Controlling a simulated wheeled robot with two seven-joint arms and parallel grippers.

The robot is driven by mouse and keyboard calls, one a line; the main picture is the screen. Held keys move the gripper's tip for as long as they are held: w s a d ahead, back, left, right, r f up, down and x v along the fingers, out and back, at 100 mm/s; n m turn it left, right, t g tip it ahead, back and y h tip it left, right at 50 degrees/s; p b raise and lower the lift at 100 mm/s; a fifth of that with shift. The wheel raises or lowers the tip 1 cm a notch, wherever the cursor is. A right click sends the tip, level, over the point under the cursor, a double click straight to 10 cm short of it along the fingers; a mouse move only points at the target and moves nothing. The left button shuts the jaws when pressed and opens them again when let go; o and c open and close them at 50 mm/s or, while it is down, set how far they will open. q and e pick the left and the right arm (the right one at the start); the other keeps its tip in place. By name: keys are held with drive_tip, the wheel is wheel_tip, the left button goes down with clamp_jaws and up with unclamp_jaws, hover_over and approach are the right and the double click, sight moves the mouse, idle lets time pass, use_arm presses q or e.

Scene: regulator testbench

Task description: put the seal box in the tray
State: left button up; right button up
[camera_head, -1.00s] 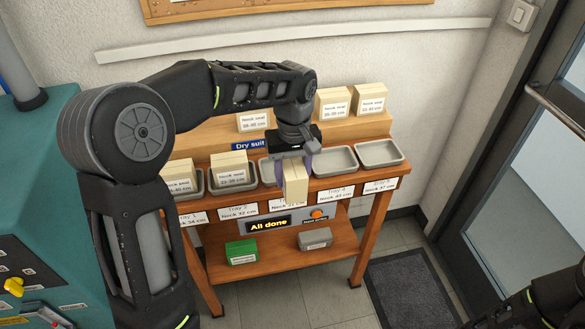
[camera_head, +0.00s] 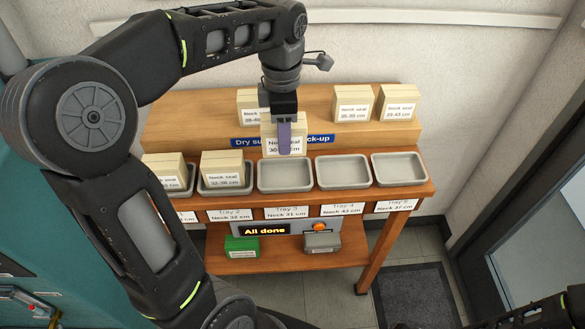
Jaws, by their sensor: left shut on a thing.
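A cream seal box (camera_head: 299,132), labelled "Neck seal" with a size starting with 30, is held upright in my left gripper (camera_head: 284,138). The gripper points down and is shut on it, with one purple-grey finger across its front face. The box is in front of the upper shelf, just behind and above the empty grey tray (camera_head: 284,188) labelled Tray 3, Neck 31 cm. I cannot tell the exact gap to the bench. My right gripper is not in view; only a bit of my right arm shows at bottom right.
Boxes sit in Tray 2 (camera_head: 249,187) and the tray left of it. Two empty trays (camera_head: 343,184) (camera_head: 399,181) lie to the right. More boxes (camera_head: 353,105) stand on the upper shelf. Below, a display reads "All done" (camera_head: 264,231), above a green box (camera_head: 241,247) and a grey box.

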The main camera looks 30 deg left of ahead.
use_arm(q)
drive_tip(key=shift+s, duration=0.1)
drive_tip(key=shift+f, duration=3.15)
drive_tip(key=shift+f+p, duration=0.3)
drive_tip(key=shift+f, duration=1.55)
drive_tip(key=shift+f, duration=0.2)
drive_tip(key=o, duration=1.5)
drive_tip(key=shift+c, duration=0.2)
drive_tip(key=shift+w+r, duration=0.2)
drive_tip(key=shift+r, duration=0.4)
wheel_tip(320, 180, up, 11)
drive_tip(key=shift+s+r, duration=0.1)
